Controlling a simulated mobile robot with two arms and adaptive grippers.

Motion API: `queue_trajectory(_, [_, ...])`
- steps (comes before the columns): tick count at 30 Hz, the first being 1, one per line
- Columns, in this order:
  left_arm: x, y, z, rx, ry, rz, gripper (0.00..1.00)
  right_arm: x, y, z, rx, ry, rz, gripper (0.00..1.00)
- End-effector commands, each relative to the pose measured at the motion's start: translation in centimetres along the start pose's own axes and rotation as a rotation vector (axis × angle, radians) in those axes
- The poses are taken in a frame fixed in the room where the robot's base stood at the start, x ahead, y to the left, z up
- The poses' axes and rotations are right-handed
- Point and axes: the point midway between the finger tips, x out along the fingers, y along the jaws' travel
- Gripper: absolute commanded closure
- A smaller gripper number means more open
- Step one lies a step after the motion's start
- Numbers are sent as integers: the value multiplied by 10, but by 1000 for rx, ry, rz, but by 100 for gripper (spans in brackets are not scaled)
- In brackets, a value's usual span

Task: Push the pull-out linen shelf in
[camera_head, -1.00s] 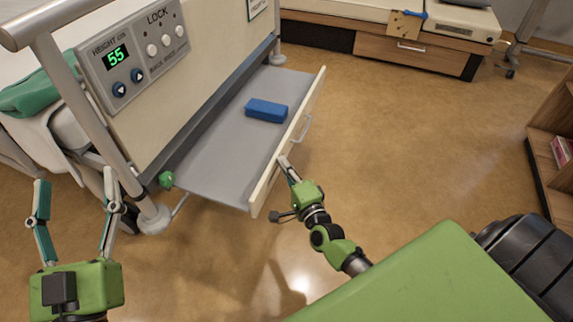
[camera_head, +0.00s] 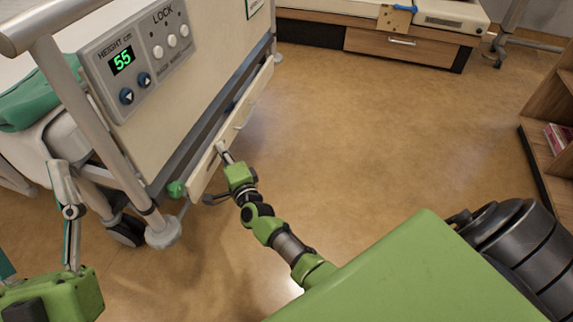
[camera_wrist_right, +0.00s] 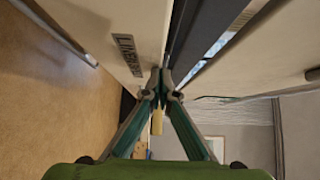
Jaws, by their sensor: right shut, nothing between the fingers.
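The pull-out linen shelf shows its cream front panel (camera_head: 205,172), with a metal handle (camera_head: 245,115), close against the bed's end. Only a narrow dark gap separates them in the head view, and the shelf's grey surface is largely hidden. My right gripper (camera_head: 224,153) is shut and empty, its fingertips at the outer face of the front panel, left of the handle. In the right wrist view the shut fingertips (camera_wrist_right: 161,82) are beside a cream panel (camera_wrist_right: 105,25) lettered LINEN. My left gripper (camera_head: 38,262) is open and empty at the lower left, partly cut off.
The bed's control panel (camera_head: 135,60) reads 55. A green knob (camera_head: 176,189) and a bed caster (camera_head: 163,235) are near the shelf's left end. A wooden drawer unit (camera_head: 400,45) stands at the back, a bookshelf (camera_head: 550,125) at right. Floor between is clear.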

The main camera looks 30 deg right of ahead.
Motion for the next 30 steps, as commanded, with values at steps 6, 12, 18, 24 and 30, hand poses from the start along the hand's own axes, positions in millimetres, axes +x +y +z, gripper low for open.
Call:
queue_trajectory(6, [-2,2,-20,-6,98,4,37,10,1,13,2,-3,2,100])
queue_trajectory(12, [-3,3,-26,-7,127,5,37,14,1,16,0,-4,2,100])
queue_trajectory(18, [-3,3,-27,-7,129,5,37,14,-1,17,1,-6,1,100])
queue_trajectory(24, [-3,3,-27,-7,127,5,37,15,-2,18,1,-8,0,100])
queue_trajectory(30, [-2,3,-25,-6,116,5,37,13,-2,16,1,-7,0,100])
